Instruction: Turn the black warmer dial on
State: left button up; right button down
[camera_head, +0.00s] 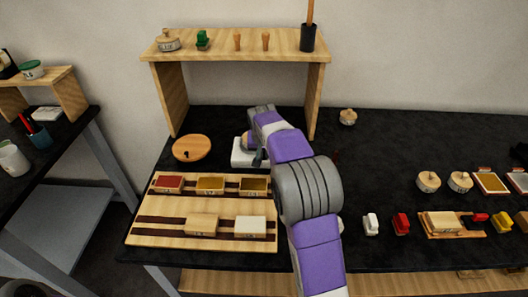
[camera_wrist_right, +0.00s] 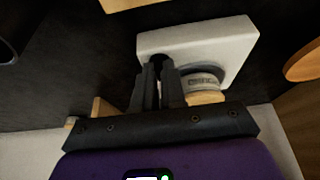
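The white warmer (camera_head: 238,158) stands on the black table, partly hidden behind my right arm; it also shows in the right wrist view (camera_wrist_right: 212,42). A round container with a pale label (camera_wrist_right: 203,82) is at the warmer, partly behind my gripper. My right gripper (camera_wrist_right: 158,68) is at the warmer's edge, its dark fingers close together with hardly any gap. In the head view the gripper (camera_head: 258,158) is mostly covered by my arm. The black dial cannot be told apart from the dark fingertips, so contact with it is unclear. My left gripper is out of view.
A wooden shelf (camera_head: 228,44) stands behind the warmer. A round wooden lid (camera_head: 191,148) lies left of it. A wooden tray (camera_head: 150,232) with several small colour boxes is in front. Several small pots and blocks stand to the right; the black table (camera_head: 390,155) between is clear.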

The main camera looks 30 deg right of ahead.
jog(key=shift+a+r+m+p, duration=0.15)
jog(key=shift+m+p, duration=0.55)
jog(key=shift+p, duration=0.45)
jog(key=m+g+p, duration=0.1)
jog(key=m+p, duration=0.2)
jog(key=m+g+h+p, duration=0.1)
jog(key=m+p, duration=0.2)
jog(key=p, duration=0.1)
jog(key=w+m+g+h+p, duration=0.1)
jog(key=m+p, duration=0.2)
jog(key=shift+a+m+g+p, duration=0.1)
jog(key=shift+m+g+p, duration=0.2)
jog(key=shift+m+p, duration=0.1)
jog(key=m+g+p, duration=0.1)
jog(key=m+p, duration=0.1)
jog(key=m, duration=0.1)
jog(key=shift+w, duration=0.15)
jog(key=shift+w+f+m+g+y+p, duration=0.15)
jog(key=shift+m+g+p, duration=0.3)
jog(key=shift+m, duration=0.45)
jog(key=shift+s+f+m+g+y+p, duration=0.15)
jog(key=shift+m+g+p, duration=0.3)
jog(key=shift+m, duration=0.45)
jog(key=shift+w+r, duration=0.1)
jog(key=c, duration=1.2)
grip_release()
